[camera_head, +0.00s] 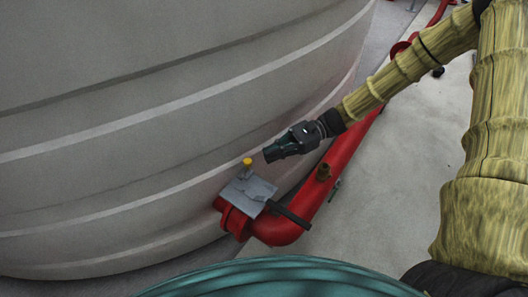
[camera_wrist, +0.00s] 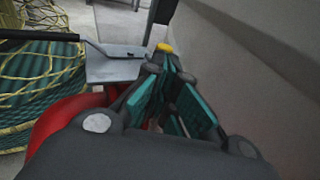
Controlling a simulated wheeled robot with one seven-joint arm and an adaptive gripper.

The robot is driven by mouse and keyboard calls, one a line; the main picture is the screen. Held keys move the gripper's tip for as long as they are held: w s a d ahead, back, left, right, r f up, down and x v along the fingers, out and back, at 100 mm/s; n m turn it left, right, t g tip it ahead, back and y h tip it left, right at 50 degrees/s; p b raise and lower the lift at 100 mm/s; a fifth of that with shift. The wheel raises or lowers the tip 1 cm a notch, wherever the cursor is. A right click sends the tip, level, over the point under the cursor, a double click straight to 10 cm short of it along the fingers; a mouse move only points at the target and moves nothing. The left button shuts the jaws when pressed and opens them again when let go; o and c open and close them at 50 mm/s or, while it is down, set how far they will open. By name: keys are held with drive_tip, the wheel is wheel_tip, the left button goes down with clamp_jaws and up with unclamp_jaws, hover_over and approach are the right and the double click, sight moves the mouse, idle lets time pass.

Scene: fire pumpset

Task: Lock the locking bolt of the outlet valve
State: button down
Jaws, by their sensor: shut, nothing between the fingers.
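The locking bolt (camera_head: 247,162) has a yellow knob and stands up from the grey plate (camera_head: 252,189) of the outlet valve, close to the tank wall. The bolt's yellow top (camera_wrist: 165,47) also shows in the wrist view, just beyond my fingertips; its lower part is hidden there by the fingers. My gripper (camera_head: 269,154) is shut and empty. In the head view it is just to the right of the yellow knob, with a small gap seen between them. The valve's dark lever (camera_head: 290,214) extends to the lower right from the plate.
The large grey tank (camera_head: 170,120) fills the left side, its curved wall close beside the bolt.

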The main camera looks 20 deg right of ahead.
drive_tip(key=p+v, duration=0.2)
drive_tip(key=v, duration=0.8)
drive_tip(key=shift+f, duration=0.1)
drive_tip(key=w+b+x, duration=0.2)
drive_tip(key=b+x, duration=0.5)
drive_tip(key=x, duration=0.3)
drive_tip(key=shift+s+a+f, duration=0.35)
drive_tip(key=shift+s+a, duration=0.1)
drive_tip(key=shift+s, duration=0.05)
drive_tip(key=shift+w+a+b, duration=0.1)
drive_tip(key=shift+b, duration=0.25)
drive_tip(key=shift+d+r+p, duration=0.2)
drive_tip(key=shift+d+p, duration=0.1)
drive_tip(key=shift+d, duration=0.1)
